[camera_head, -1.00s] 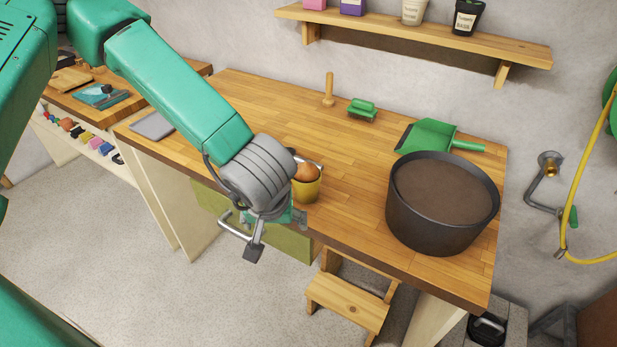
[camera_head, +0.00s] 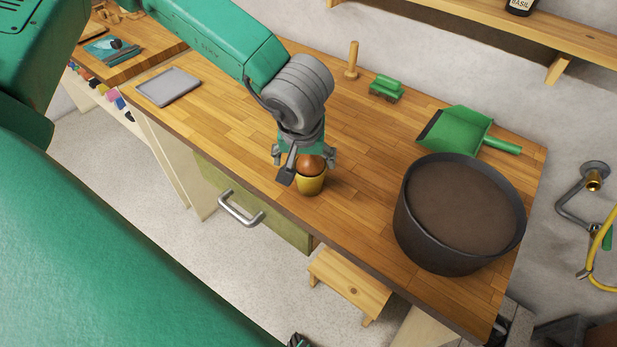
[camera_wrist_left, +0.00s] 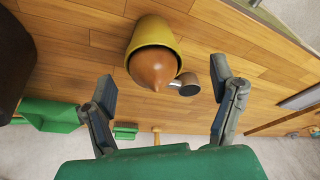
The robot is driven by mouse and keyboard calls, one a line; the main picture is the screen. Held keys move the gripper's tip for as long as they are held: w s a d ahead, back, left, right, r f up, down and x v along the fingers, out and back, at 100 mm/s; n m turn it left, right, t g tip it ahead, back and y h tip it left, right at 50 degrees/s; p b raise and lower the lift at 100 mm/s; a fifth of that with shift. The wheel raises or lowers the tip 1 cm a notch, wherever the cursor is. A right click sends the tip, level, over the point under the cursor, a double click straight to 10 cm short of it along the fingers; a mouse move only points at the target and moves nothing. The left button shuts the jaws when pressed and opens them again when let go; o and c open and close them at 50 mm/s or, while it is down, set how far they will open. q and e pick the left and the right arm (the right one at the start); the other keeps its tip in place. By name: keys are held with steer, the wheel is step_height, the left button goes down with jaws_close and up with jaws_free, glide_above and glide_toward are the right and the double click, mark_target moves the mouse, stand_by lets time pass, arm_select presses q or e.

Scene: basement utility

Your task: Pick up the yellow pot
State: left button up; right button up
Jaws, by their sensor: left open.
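The yellow pot (camera_head: 311,186) stands upright near the front edge of the wooden workbench (camera_head: 240,120). A round brown thing (camera_head: 308,167) sits in its mouth. In the left wrist view the yellow pot (camera_wrist_left: 152,32) is at the top, with the brown thing (camera_wrist_left: 154,70) facing the camera. My left gripper (camera_head: 309,162) is open just above the pot, its fingers on either side of the brown thing in the head view. In the left wrist view the open fingers (camera_wrist_left: 163,84) are apart, with the pot beyond them. My right gripper is not seen.
A big dark pot of soil (camera_head: 410,225) stands to the right. Behind are a green dustpan (camera_head: 458,130), a green brush (camera_head: 386,88) and a wooden peg tool (camera_head: 352,60). A grey tray (camera_head: 168,87) lies left. A drawer handle (camera_head: 240,209) juts out below the front edge.

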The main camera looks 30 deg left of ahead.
mark_target(312, 166)
arm_select(q)
steer(key=x, duration=0.2)
steer(key=shift+w+d+f, duration=0.1)
steer(key=shift+w+f, duration=0.2)
steer(key=shift+w+d+f, duration=0.2)
steer(key=shift+d+f, duration=0.15)
steer(key=shift+f, duration=0.05)
steer(key=shift+d+f, duration=0.15)
steer(key=shift+f, duration=0.2)
steer(key=x, duration=0.3)
steer(key=shift+f, duration=0.1)
steer(key=shift+w+a+f, duration=0.15)
steer(key=shift+a+f, duration=0.1)
steer(key=shift+a, duration=0.1)
steer(key=shift+a+f, duration=0.1)
steer(key=shift+a, duration=0.25)
steer(key=shift+d, duration=0.3)
steer(key=c, duration=1.5)
steer(key=shift+d, duration=0.2)
